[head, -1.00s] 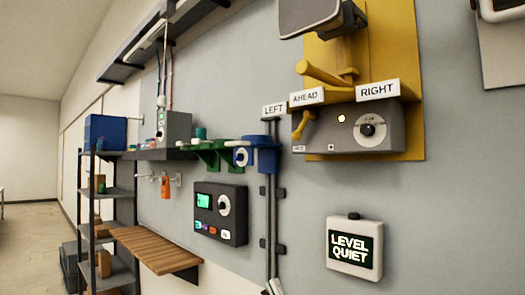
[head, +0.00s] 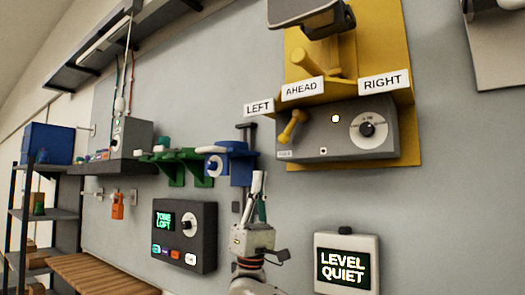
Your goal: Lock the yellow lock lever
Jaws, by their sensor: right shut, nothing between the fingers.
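The yellow lock lever (head: 292,127) is a short rod with a round knob, on the left front of the grey box (head: 345,130). It leans, with its upper end to the right. A larger yellow handle (head: 318,66) stands above the LEFT, AHEAD and RIGHT labels. My right gripper (head: 257,178) rises from the bottom centre, fingers pointing up. It is shut and empty, below and left of the lever in the picture, and clear of it. My left gripper is out of view.
A dark panel (head: 184,240) reading TONE LOFT is left of my gripper, and a white LEVEL QUIET unit (head: 346,262) is to its right. A blue holder (head: 230,163) is close by at upper left.

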